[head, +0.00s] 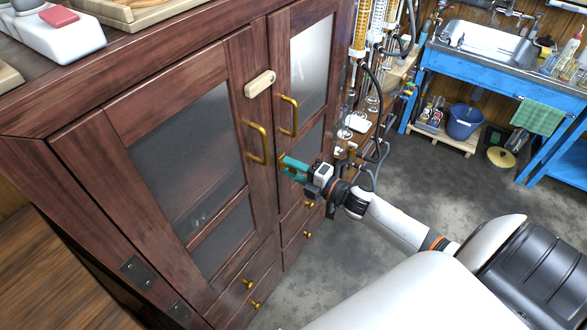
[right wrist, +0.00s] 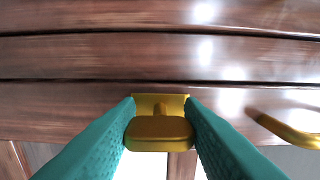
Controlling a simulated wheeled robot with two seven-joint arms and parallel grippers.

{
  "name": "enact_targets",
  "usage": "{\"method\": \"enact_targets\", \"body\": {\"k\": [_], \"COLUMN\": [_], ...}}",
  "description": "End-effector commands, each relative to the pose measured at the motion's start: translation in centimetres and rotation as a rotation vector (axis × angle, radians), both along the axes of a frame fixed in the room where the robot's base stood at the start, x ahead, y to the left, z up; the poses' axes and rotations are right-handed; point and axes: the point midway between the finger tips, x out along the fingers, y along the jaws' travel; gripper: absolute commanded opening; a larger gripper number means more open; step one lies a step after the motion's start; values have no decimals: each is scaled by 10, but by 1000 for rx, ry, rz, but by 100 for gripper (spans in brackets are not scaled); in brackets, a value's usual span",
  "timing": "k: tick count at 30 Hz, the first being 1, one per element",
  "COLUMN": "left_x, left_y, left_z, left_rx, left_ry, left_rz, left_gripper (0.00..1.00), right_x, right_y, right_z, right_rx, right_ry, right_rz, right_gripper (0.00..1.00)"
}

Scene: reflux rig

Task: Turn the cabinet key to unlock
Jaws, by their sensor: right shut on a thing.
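The wooden cabinet (head: 85,155) has glass doors and brass handles, and both doors look closed. My right gripper (head: 284,163) is at the front of the cabinet, just below the door handles. In the right wrist view, its teal fingers are shut on the brass key (right wrist: 159,134), one finger on each side of the key's head. Behind the key is a brass plate (right wrist: 160,101) on the wood. In the head view the key is hidden by the fingers. My left gripper is not in view.
A brass door handle (head: 257,143) is close above and left of the gripper; another handle (head: 288,116) is above it. A pale latch bar (head: 260,83) sits higher up. Glassware stands behind the cabinet's right side. A blue sink bench (head: 480,75) is at the back; grey floor lies between.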

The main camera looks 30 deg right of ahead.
Motion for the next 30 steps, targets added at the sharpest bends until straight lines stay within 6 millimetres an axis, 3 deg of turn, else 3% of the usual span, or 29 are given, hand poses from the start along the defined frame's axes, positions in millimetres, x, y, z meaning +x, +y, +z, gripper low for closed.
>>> {"method": "enact_targets", "body": {"k": [2, 3, 7, 17, 20, 30], "left_x": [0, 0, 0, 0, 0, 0], "left_y": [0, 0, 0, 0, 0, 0], "left_z": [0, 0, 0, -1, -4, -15], "left_rx": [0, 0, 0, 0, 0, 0], "left_ry": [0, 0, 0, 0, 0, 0], "left_rz": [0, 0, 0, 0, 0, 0], "left_gripper": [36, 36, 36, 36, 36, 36], "right_x": [-1, -1, 0, -4, -14, -79], "right_y": [0, 0, 0, -1, -5, -32], "right_z": [-1, -1, -1, -1, -3, -4], "right_rx": [-3, -3, -1, -1, -1, -1], "right_ry": [1, 1, 1, 2, 3, 6], "right_rz": [1, 1, 1, 1, 1, 0], "right_gripper": [12, 38, 56, 56, 56, 56]}}
